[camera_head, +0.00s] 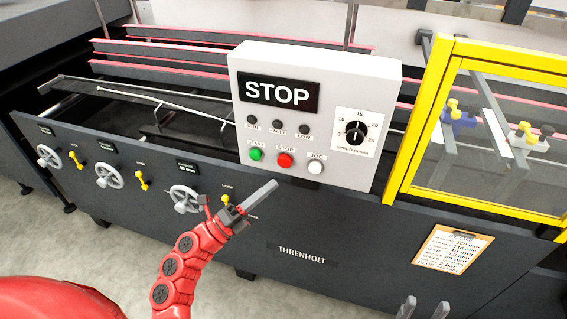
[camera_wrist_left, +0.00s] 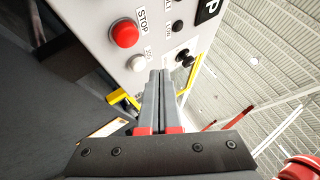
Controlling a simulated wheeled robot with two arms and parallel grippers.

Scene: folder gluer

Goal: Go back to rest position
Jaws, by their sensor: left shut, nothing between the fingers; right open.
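My left gripper (camera_head: 262,194), on the red arm, is shut and empty. It is in front of the machine, just below the grey control box (camera_head: 215,58) in the head view. In the left wrist view its two fingers (camera_wrist_left: 159,78) lie together, with the red stop button (camera_wrist_left: 124,33) and white jog button (camera_wrist_left: 137,63) beyond them. My right gripper (camera_head: 424,308) shows only as two separated fingertips at the bottom edge of the head view. It is open, with nothing visible between the tips.
The control box has a STOP display (camera_head: 278,93), a speed dial (camera_head: 355,133) and green start button (camera_head: 256,154). Handwheels (camera_head: 108,174) and yellow locks line the dark front panel. A yellow-framed guard (camera_head: 418,120) and clipboard (camera_head: 452,249) are at right.

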